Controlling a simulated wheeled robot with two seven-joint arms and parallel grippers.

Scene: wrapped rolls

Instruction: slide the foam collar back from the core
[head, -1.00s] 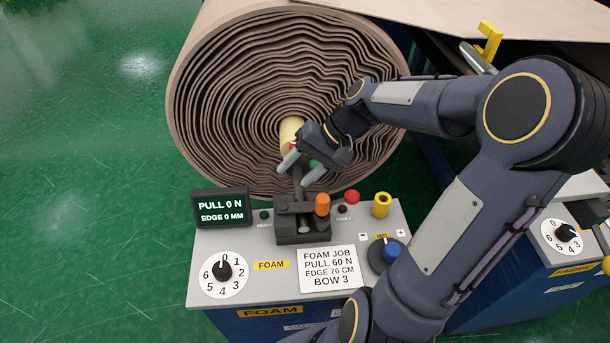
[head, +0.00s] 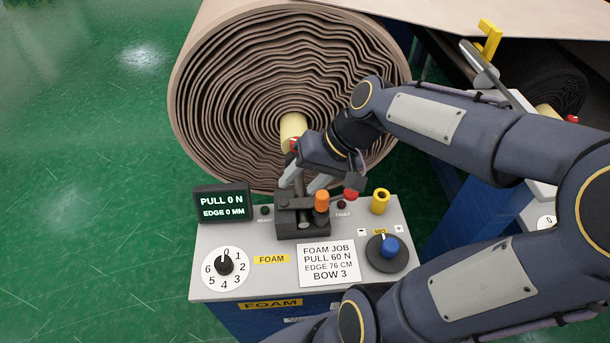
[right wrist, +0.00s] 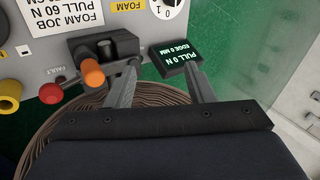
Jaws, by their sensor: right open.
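The brown foam roll (head: 230,110) stands behind the console with its wavy layered end facing me. A pale yellow cylinder (head: 293,128) sticks out at its centre, with a small red part at its lower end, partly hidden by my right gripper. I cannot tell core from collar there. My right gripper (head: 303,180) is open and empty. It hangs in front of the roll, below the yellow cylinder and over the back of the console. In the right wrist view its two fingers (right wrist: 162,75) stand apart with nothing between them.
The foam console (head: 225,285) carries a display (head: 222,206) reading PULL 0 N, EDGE 0 MM, a black block with an orange knob (head: 322,201), a red knob (head: 351,194), a yellow ring-topped post (head: 380,201) and dials. Green floor lies open at left.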

